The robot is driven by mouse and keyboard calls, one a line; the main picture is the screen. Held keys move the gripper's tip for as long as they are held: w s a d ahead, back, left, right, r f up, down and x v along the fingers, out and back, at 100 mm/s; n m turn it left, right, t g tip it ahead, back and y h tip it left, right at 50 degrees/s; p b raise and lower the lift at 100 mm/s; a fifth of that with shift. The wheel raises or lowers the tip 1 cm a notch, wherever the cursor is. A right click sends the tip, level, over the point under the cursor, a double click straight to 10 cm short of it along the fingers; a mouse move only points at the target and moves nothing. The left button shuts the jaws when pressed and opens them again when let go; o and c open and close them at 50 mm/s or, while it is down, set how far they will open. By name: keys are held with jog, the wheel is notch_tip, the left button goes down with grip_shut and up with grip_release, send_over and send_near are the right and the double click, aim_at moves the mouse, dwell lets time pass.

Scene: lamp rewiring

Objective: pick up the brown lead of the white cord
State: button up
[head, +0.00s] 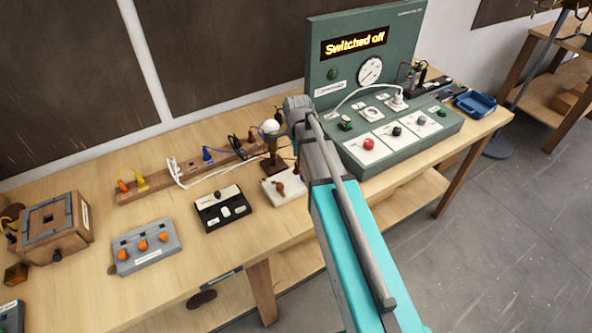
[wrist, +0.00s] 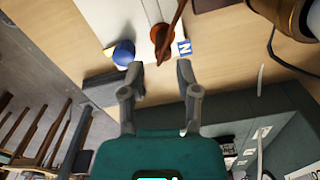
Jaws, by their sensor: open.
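In the wrist view my gripper (wrist: 156,72) is open, with nothing between its fingertips. Just beyond the tips, a thin brown tapered piece (wrist: 172,30), which looks like the brown lead, slants over a brown-orange terminal (wrist: 160,34) on a white board (wrist: 105,12). Its lower end points toward the gap between the fingers; I cannot tell whether it touches the terminal. A blue terminal (wrist: 123,53) and a blue "N" label (wrist: 184,47) are beside it. In the head view a white cord (head: 212,176) lies along the bench. My arm hides the gripper there.
A bulb lamp (head: 271,128) stands behind the white board. The teal console (head: 410,138), reading "Switched off", is close on the right. A black switch box (head: 222,209), a grey box (head: 146,246) and a wooden rack (head: 160,182) are to the left. The bench's front strip is clear.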

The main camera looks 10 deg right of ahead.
aim_at(297, 169)
jog(key=shift+w+f+b, duration=0.1)
jog(key=shift+f+b, duration=2)
jog(key=shift+f, duration=0.2)
grip_shut()
